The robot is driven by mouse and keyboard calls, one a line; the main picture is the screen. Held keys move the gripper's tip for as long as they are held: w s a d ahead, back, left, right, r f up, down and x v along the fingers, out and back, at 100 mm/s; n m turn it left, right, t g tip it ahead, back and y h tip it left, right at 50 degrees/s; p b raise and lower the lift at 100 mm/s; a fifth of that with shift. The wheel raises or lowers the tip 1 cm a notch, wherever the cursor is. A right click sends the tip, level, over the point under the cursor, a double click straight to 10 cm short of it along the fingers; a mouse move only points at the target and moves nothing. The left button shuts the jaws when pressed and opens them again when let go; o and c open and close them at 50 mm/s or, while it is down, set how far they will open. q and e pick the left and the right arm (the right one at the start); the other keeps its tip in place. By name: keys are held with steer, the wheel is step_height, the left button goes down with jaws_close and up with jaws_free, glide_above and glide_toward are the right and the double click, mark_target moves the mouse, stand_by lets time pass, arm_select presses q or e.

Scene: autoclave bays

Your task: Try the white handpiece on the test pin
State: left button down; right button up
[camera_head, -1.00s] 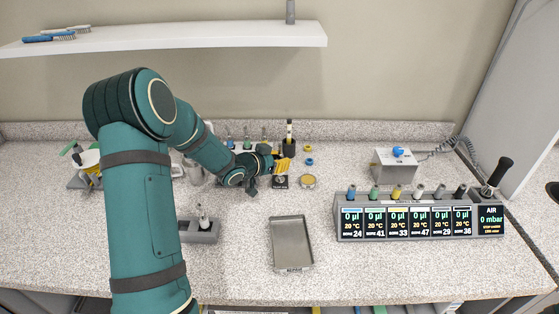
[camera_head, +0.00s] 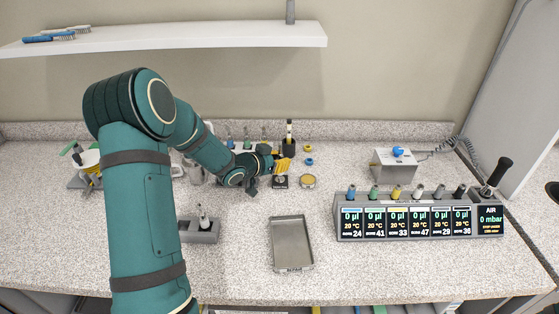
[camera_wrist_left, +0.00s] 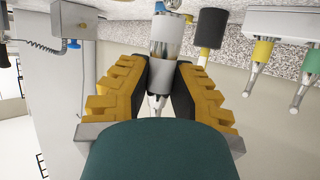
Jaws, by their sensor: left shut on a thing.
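My left gripper (camera_head: 279,166) has yellow fingers and is at the back middle of the counter. In the left wrist view the fingers (camera_wrist_left: 160,88) are shut on the white handpiece (camera_wrist_left: 166,40), a silver cylinder with a white band. In the head view the gripper and arm hide it. A small dark block with a pale top (camera_head: 280,182) sits just below the gripper in the head view; it may carry the test pin, but I cannot make out the pin or whether the handpiece touches it. My right gripper is not in view.
A metal tray (camera_head: 274,256), grey holder (camera_head: 208,236) and display unit (camera_head: 419,237) stand nearer.

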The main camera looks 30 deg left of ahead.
arm_select(q)
steer(key=shift+s+f+b, duration=0.1)
steer(key=shift+f+b, duration=0.35)
steer(key=shift+f, duration=0.2)
stand_by(1.2)
steer(key=shift+r, duration=0.1)
steer(key=shift+r+p, duration=1.35)
steer(key=shift+r, duration=0.2)
